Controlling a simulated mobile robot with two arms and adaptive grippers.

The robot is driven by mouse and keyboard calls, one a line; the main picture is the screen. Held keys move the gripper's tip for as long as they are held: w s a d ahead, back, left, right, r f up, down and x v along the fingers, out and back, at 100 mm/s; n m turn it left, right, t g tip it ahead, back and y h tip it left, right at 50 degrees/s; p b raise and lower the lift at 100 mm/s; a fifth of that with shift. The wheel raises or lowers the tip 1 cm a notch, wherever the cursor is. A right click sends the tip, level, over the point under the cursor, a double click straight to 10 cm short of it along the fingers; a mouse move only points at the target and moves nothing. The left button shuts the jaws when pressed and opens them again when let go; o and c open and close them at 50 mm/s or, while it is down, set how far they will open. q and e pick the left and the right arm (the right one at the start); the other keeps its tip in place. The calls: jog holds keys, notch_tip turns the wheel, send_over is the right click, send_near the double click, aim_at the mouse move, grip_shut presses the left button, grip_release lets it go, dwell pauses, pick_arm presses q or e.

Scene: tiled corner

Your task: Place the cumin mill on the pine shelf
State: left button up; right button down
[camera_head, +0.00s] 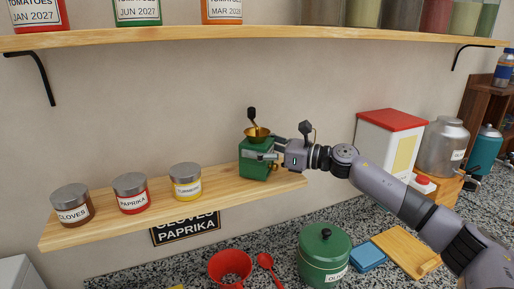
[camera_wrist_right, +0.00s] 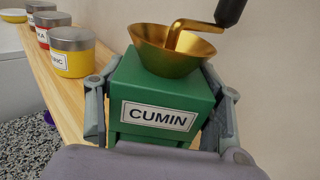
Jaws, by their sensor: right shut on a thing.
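The cumin mill (camera_head: 256,160) is a green box with a brass bowl and a dark crank on top. It is upright at the right end of the pine shelf (camera_head: 100,236); I cannot tell whether its base touches the board. In the right wrist view the mill (camera_wrist_right: 165,90) shows its CUMIN label, with a finger on each side. My right gripper (camera_head: 268,157) is shut on the mill, reaching in from the right. The underside of the mill is hidden in the right wrist view. My left gripper is not in view.
Jars of cloves (camera_head: 72,204), paprika (camera_head: 131,193) and a yellow-labelled spice (camera_head: 186,181) stand left of the mill on the shelf. An upper shelf (camera_head: 250,35) with tins runs above. A green pot (camera_head: 324,255), red funnel (camera_head: 230,267) and blue box (camera_head: 367,257) sit on the counter below.

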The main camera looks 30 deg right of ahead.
jog(key=shift+f, duration=0.2)
jog(key=shift+d, duration=0.2)
jog(key=shift+f, duration=0.15)
jog(key=c, duration=0.8)
grip_release()
jog(key=shift+a, duration=0.1)
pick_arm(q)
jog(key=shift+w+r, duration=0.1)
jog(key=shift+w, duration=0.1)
pick_arm(e)
jog(key=o, duration=0.3)
jog(key=shift+s, duration=0.1)
jog(key=shift+o, duration=0.2)
